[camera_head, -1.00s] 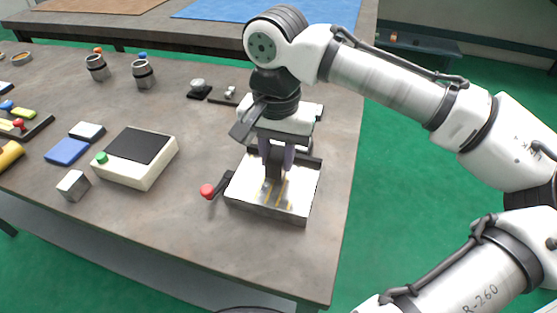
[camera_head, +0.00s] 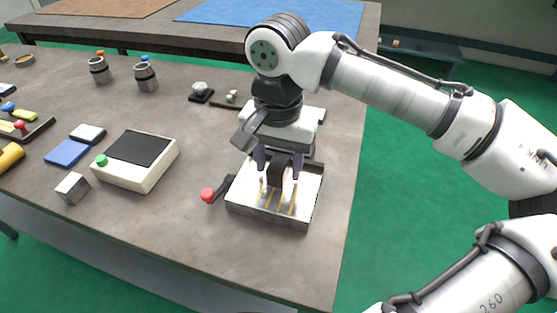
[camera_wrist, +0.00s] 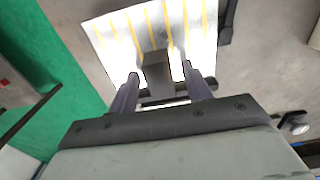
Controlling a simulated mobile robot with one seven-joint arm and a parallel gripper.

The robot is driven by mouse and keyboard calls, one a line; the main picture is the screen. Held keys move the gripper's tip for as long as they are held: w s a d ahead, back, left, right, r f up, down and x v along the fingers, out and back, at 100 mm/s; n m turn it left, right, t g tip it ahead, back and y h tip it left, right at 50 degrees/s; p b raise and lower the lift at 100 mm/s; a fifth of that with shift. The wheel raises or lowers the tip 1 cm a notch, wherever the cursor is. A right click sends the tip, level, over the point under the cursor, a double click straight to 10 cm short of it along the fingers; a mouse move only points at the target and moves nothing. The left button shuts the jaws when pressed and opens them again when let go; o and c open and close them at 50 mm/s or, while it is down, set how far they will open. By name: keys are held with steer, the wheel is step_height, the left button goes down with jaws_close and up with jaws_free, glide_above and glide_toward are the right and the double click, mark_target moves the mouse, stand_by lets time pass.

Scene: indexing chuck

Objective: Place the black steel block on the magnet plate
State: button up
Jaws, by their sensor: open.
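The magnet plate (camera_head: 245,193) is a bright, yellow-striped metal slab near the table's right edge. It also fills the top of the wrist view (camera_wrist: 110,38). A lever with a red knob (camera_head: 207,195) sticks out from its left side. The black steel block (camera_head: 278,172) stands at the plate, between my fingers, and shows dark in the wrist view (camera_wrist: 157,78). My gripper (camera_head: 278,176) is open, with a finger on each side of the block and gaps visible in the wrist view. The block's lower contact is hard to make out.
A cream box with a dark top and green button (camera_head: 136,160) stands left of the plate. A small metal cube (camera_head: 72,188) and a blue block (camera_head: 67,152) lie farther left. Small fittings (camera_head: 201,92) sit behind. Bare table lies in front of the box.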

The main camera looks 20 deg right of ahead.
mark_target(278, 163)
step_height(278, 163, up, 12)
steer(key=p, duration=0.1)
